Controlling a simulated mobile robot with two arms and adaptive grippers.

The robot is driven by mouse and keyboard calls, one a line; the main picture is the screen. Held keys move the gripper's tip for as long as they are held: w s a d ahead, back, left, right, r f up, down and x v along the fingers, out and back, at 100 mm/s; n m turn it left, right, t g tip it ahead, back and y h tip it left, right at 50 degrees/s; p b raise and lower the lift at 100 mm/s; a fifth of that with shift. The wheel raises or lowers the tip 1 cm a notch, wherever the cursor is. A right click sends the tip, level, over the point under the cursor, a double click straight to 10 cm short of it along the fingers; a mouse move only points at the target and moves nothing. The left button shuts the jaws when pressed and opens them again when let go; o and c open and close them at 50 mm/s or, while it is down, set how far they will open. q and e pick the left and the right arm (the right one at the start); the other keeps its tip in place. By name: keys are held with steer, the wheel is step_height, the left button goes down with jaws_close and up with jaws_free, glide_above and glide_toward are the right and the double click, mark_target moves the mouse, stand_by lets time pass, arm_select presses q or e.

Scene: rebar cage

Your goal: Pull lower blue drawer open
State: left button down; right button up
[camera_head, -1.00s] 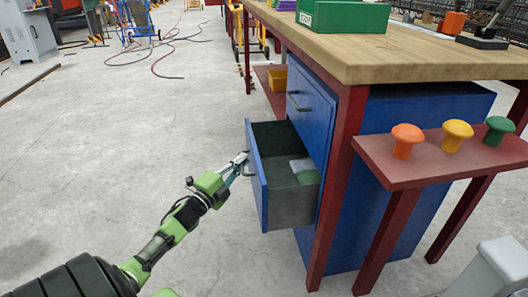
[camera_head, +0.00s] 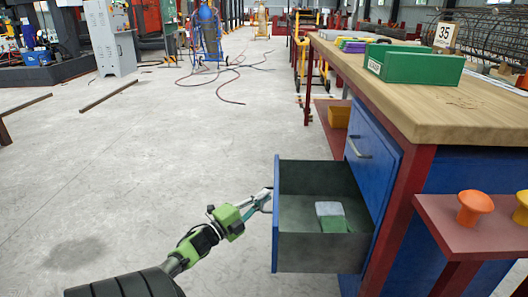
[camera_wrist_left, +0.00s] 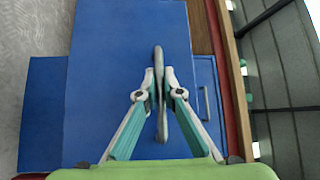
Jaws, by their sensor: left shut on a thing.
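The lower blue drawer (camera_head: 276,215) stands pulled out from the workbench cabinet in the head view. A grey block and a green block (camera_head: 333,218) lie inside it. My left gripper (camera_head: 266,196) is at the drawer's front face. In the left wrist view its fingers (camera_wrist_left: 158,92) are closed around the drawer's grey handle (camera_wrist_left: 159,120), with the blue drawer front (camera_wrist_left: 110,110) behind. The upper blue drawer (camera_head: 370,160) is shut, with its handle (camera_head: 357,148) on its front. My right gripper is not in view.
The wooden workbench top (camera_head: 440,105) holds a green bin (camera_head: 415,65). A red shelf (camera_head: 465,235) with orange and yellow knobs juts out at the right. A yellow bin (camera_head: 339,116) sits under the bench. The floor left of the drawer is clear.

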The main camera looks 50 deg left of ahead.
arm_select(q)
steer(key=c, duration=2.4)
jaws_free()
steer(key=shift+f, duration=0.1)
steer(key=shift+c, duration=0.2)
steer(key=s+d+f, duration=0.1)
steer(key=s, duration=1.1)
steer(key=shift+f, duration=0.3)
